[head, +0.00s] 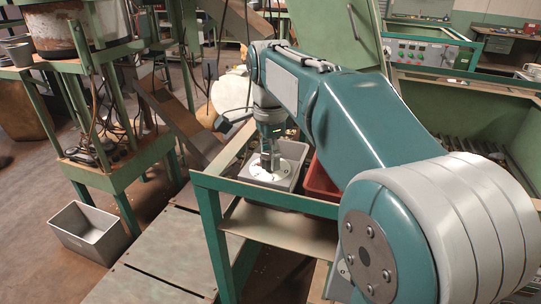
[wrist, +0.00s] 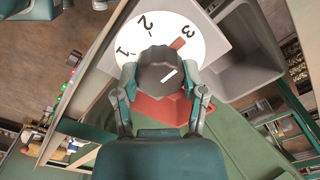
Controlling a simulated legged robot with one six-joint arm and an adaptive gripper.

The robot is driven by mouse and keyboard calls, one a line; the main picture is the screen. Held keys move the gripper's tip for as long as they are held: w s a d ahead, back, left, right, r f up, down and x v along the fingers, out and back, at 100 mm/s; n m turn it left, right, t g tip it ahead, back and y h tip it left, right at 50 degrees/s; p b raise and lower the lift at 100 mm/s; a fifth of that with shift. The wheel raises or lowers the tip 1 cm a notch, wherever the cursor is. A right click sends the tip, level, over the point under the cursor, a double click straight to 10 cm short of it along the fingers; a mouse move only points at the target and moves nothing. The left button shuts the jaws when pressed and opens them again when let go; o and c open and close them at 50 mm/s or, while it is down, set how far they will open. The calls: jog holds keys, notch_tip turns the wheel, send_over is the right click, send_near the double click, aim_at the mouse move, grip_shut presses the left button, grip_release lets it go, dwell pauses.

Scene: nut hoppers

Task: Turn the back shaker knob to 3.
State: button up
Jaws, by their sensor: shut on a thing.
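The shaker knob (wrist: 158,74) is dark and faceted, with a short white line on its top. It sits on a round white dial (wrist: 128,37) printed 1, 2 and 3. A red mark (wrist: 179,43) lies beside the 3. The white line slants to the upper right, roughly toward the 3 side; I cannot tell its exact reading. My gripper (wrist: 159,88) is shut on the knob, one finger on each side. In the head view the white dial (head: 261,173) shows under my gripper (head: 268,165), which hides most of the knob.
A grey bin (wrist: 250,60) lies beside the dial. A red bin (head: 322,180) shows behind the green frame (head: 265,190) in the head view. A grey box (head: 85,230) stands on the floor at the left. The green hopper (head: 460,115) is at the right.

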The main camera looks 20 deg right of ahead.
aim_at(268, 154)
jog(key=shift+f, duration=0.1)
jog(key=o, duration=1.1)
jog(key=shift+a, duration=0.1)
jog(key=shift+w, duration=0.1)
notch_tip(268, 154, up, 12)
jog(key=shift+a, duration=0.1)
